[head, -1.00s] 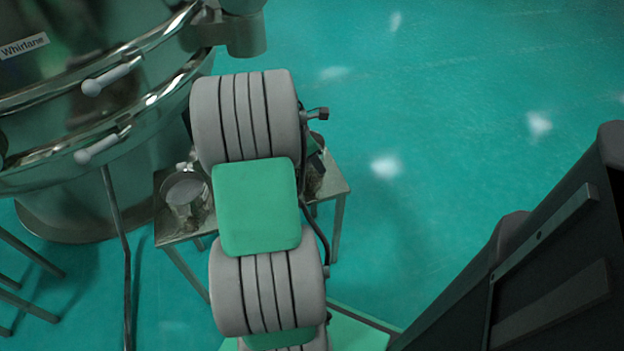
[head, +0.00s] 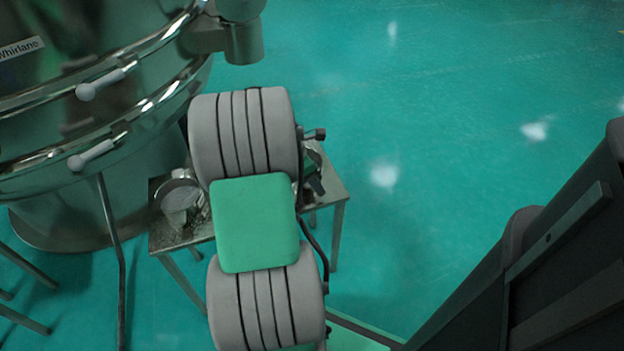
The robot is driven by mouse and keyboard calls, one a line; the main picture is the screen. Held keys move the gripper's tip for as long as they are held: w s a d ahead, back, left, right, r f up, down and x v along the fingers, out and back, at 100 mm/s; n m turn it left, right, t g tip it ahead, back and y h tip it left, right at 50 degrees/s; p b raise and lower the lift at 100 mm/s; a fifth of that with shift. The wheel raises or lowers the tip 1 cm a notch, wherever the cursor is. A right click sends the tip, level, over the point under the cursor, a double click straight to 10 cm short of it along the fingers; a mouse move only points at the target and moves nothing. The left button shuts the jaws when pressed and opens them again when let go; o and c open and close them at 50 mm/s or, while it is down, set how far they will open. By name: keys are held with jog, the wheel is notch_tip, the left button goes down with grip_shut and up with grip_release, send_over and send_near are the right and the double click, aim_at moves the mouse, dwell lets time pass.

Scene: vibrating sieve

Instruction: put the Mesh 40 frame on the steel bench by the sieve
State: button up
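The steel bench (head: 165,239) stands beside the sieve (head: 60,120), partly hidden behind my arm. A small round metal pan or ring (head: 180,194) sits at the bench's left end; I cannot tell whether it is the Mesh 40 frame. No Mesh 40 label is legible. My arm, grey with green pads, crosses over the middle of the bench and hides it. My gripper cannot be made out; the arm covers where it may be. A small dark item (head: 314,180) shows at the bench's right side, too small to identify.
The sieve is a large polished drum with clamp handles (head: 90,155) and a "Whirlane" label (head: 20,48). Thin metal legs or rails (head: 25,265) stand at the lower left. Green floor (head: 450,130) lies clear to the right. A large dark body fills the lower right.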

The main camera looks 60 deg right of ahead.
jog(key=p+v, duration=0.4)
jog(key=v, duration=0.7)
jog(key=w+a+r+m+t, duration=0.2)
jog(key=w+a, duration=0.4)
jog(key=a, duration=0.2)
jog(key=w+a+r+m+t, duration=0.1)
jog(key=w+a+m, duration=0.1)
jog(key=w+a, duration=0.5)
jog(key=s+a+m+t+y, duration=0.1)
jog(key=s+a+m, duration=0.1)
jog(key=a, duration=1.1)
jog(key=s+a+m+t+y, duration=0.1)
jog(key=a+m, duration=0.3)
jog(key=a, duration=0.9)
jog(key=shift+s+y, duration=0.35)
jog(key=shift+y, duration=0.35)
jog(key=shift+d, duration=0.1)
jog(key=shift+c, duration=0.5)
